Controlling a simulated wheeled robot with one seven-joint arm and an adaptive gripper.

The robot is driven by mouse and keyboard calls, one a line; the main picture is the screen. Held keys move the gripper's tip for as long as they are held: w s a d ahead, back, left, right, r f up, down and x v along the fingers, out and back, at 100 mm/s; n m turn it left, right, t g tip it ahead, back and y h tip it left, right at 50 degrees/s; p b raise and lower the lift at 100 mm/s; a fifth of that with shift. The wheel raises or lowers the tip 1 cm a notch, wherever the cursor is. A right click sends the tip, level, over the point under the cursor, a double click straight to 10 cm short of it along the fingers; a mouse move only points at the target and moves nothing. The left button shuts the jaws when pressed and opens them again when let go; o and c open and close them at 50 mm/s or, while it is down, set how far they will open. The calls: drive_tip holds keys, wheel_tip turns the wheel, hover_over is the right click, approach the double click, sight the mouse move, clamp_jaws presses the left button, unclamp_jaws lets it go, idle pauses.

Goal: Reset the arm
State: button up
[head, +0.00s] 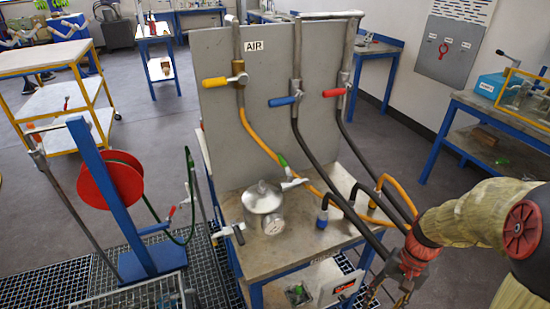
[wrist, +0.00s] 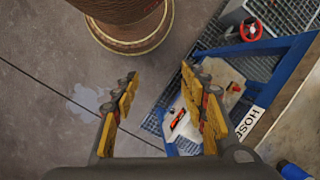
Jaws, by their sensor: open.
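My arm enters the head view from the right edge, in a worn yellowish cover with a red round joint cap. My gripper (head: 388,290) hangs low at its end, by the right front corner of the steel work table (head: 328,246), partly cut off by the bottom edge. In the wrist view my gripper (wrist: 160,88) has its two yellow-padded fingers spread well apart. Nothing is between them; they point down over the grey floor and the blue table frame (wrist: 285,65).
On the table stand a lidded metal vessel (head: 264,208) and several hoses that run down from the panel (head: 225,125), close to my arm. A red hose reel (head: 108,180) stands left. A brown round object (wrist: 128,25) shows in the wrist view. Floor right of the table is clear.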

drive_tip(key=s+a+r+n+t+h+p, duration=0.1)
drive_tip(key=a+r, duration=0.4)
drive_tip(key=r, duration=0.7)
drive_tip(key=s+a+r+n+t+h+p, duration=0.2)
drive_tip(key=a+r+n+t, duration=0.3)
drive_tip(key=r, duration=0.8)
drive_tip(key=shift+s+a+n+t, duration=0.3)
drive_tip(key=shift+s+a+t, duration=0.4)
drive_tip(key=shift+s+t, duration=0.15)
drive_tip(key=shift+r, duration=0.1)
